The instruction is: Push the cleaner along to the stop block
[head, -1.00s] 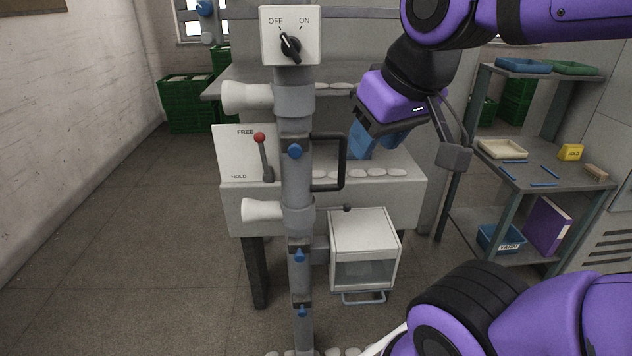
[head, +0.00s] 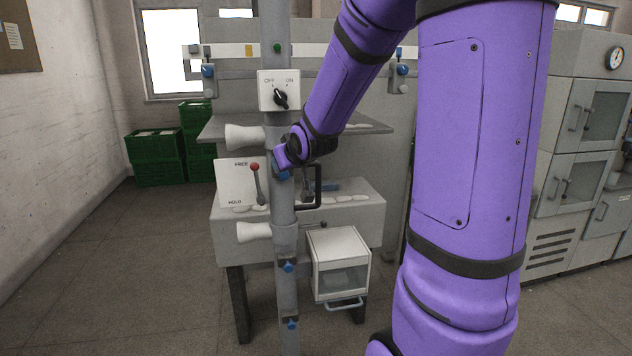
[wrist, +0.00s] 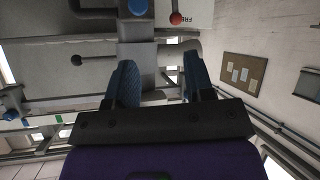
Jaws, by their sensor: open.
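My gripper (wrist: 159,70) is open in the wrist view, with two blue fingers apart and nothing held. A grey post stands beyond the gap; I cannot tell if the fingers touch it. In the head view my wrist is in front of the post and my fingertips are hidden. High on the machine, two grey units with blue knobs hang at the rail, one left (head: 208,72) and one right (head: 402,72), both apart from my gripper. I cannot tell which is the cleaner or the stop block.
The grey post (head: 283,225) carries a black handle and an OFF/ON switch box (head: 279,91). A FREE/HOLD plate (head: 238,182) with a red-tipped lever stands left of it. A white box (head: 338,262) sits low. Green crates (head: 155,157) stand behind left; the left floor is clear.

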